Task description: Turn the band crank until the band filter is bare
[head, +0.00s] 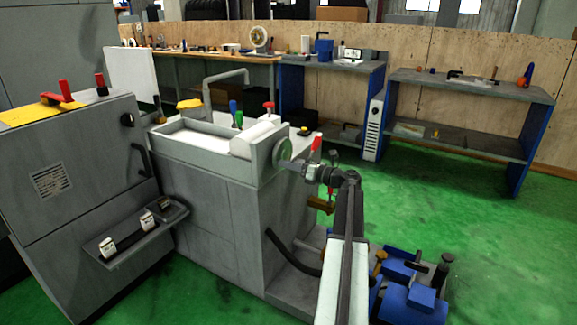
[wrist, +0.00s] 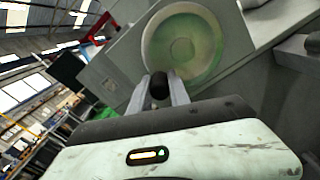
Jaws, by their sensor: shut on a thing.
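The band crank is a round pale-green disc (head: 283,153) on the end face of the grey tank unit; in the wrist view the disc (wrist: 190,40) fills the upper middle. My gripper (head: 302,167) reaches it from the right. In the wrist view my gripper (wrist: 161,88) is shut on the crank's dark handle (wrist: 160,80), which sits between the two fingers in front of the disc's lower left. The band filter appears to be the pale white surface (head: 190,138) in the tank's open top; it looks still covered in white. The wrist view does not show it.
A white roll-like block (head: 252,138) lies at the tank's right end. A red-handled lever (head: 316,145) stands close behind my gripper. A grey cabinet (head: 75,190) stands left. Blue items (head: 412,300) sit on the floor right of my arm. Green floor (head: 480,215) is clear at right.

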